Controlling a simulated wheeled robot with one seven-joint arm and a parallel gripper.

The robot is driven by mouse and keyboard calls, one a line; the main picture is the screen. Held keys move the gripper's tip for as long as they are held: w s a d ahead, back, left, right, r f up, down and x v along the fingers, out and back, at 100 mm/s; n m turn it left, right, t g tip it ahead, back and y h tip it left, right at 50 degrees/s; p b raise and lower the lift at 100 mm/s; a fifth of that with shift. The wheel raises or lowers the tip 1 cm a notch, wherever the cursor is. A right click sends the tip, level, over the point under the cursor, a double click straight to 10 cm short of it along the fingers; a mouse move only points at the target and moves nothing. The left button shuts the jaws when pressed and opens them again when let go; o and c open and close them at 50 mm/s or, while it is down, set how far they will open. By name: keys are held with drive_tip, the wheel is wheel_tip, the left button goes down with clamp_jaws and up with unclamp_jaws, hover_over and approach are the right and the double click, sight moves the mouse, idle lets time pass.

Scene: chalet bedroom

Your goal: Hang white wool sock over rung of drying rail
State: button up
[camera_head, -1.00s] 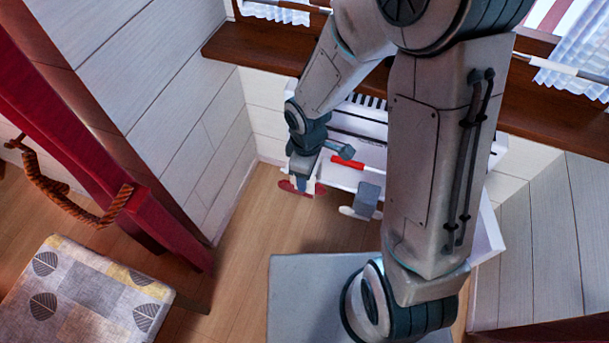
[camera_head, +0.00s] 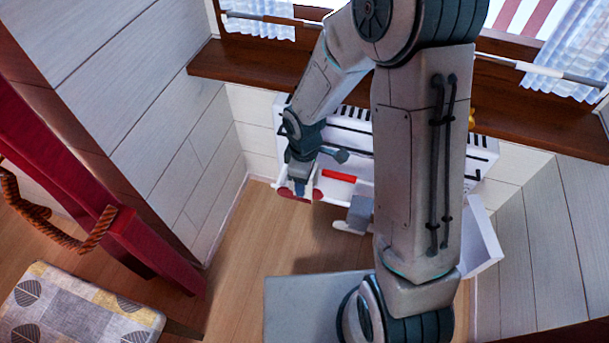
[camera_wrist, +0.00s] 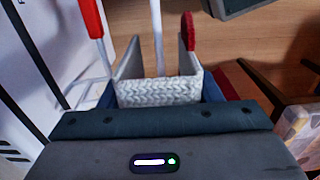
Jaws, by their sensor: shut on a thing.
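The white wool sock (camera_wrist: 158,88) is a coarse white knit, gripped between the two pale finger plates of my gripper (camera_wrist: 157,72). In the head view my gripper (camera_head: 301,190) is low at the left end of the white drying rail (camera_head: 344,191). Red patches show on both sides of it; I cannot tell whether they belong to the sock. In the wrist view a white rung (camera_wrist: 157,35) runs away just beyond the sock. I cannot tell whether the sock touches it. The sock's hanging part is mostly hidden by my gripper.
A red piece (camera_head: 340,176) lies along the rail, and a grey piece (camera_head: 360,210) hangs right of my gripper. The white slotted radiator (camera_head: 350,125) stands behind, under a dark wooden sill (camera_head: 240,72). A patterned stool (camera_head: 75,310) is front left. Floor between is clear.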

wheel_tip(320, 180, down, 10)
drive_tip(key=b, duration=0.7)
idle(0.4)
idle(0.4)
drive_tip(key=o, duration=1.1)
drive_tip(key=shift+c, duration=0.2)
wheel_tip(320, 180, up, 14)
drive_tip(key=p, duration=0.5)
drive_tip(key=shift+f, duration=0.1)
